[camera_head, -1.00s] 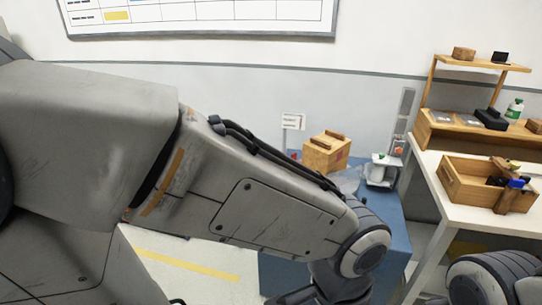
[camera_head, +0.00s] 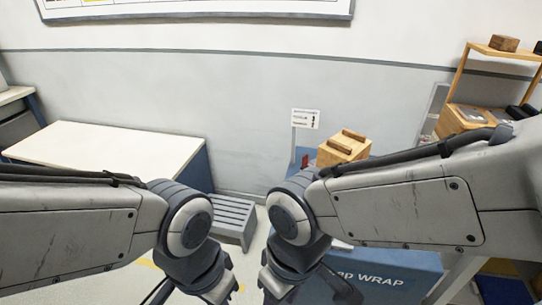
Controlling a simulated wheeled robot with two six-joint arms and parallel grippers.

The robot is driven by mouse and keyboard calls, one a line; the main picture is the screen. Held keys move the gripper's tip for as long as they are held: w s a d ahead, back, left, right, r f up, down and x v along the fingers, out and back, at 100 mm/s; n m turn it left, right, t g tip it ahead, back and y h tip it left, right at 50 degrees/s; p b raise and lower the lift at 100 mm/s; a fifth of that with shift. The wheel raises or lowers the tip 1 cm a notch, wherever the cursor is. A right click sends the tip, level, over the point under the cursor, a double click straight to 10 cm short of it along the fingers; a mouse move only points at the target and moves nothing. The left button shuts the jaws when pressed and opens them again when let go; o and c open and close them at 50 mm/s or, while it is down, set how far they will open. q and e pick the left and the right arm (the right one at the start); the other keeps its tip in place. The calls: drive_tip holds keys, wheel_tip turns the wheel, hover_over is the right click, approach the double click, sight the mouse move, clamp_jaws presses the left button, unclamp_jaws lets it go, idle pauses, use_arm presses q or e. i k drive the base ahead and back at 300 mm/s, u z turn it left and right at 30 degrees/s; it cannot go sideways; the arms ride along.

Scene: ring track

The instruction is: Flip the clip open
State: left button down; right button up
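I cannot make out a clip in the head view. A wooden box (camera_head: 340,152) with two wooden bars on top stands on the blue table (camera_head: 400,272), partly behind my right arm. A small red item (camera_head: 304,161) shows at its left. My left gripper (camera_head: 192,292) and my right gripper (camera_head: 308,292) are low in the middle, side by side and apart. Both are cut off by the bottom edge, so their fingertips and opening are hidden. Nothing is visibly held. My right arm covers much of the blue table's top.
A white-topped table (camera_head: 105,145) stands at the left, bare. A grey slatted step (camera_head: 233,217) is on the floor beside it. A small sign (camera_head: 305,118) stands behind the box. A wooden shelf unit (camera_head: 462,75) is at the right, partly behind my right arm.

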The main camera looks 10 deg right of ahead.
sight(306, 158)
drive_tip(key=i, duration=1.25)
drive_tip(key=z, duration=0.65)
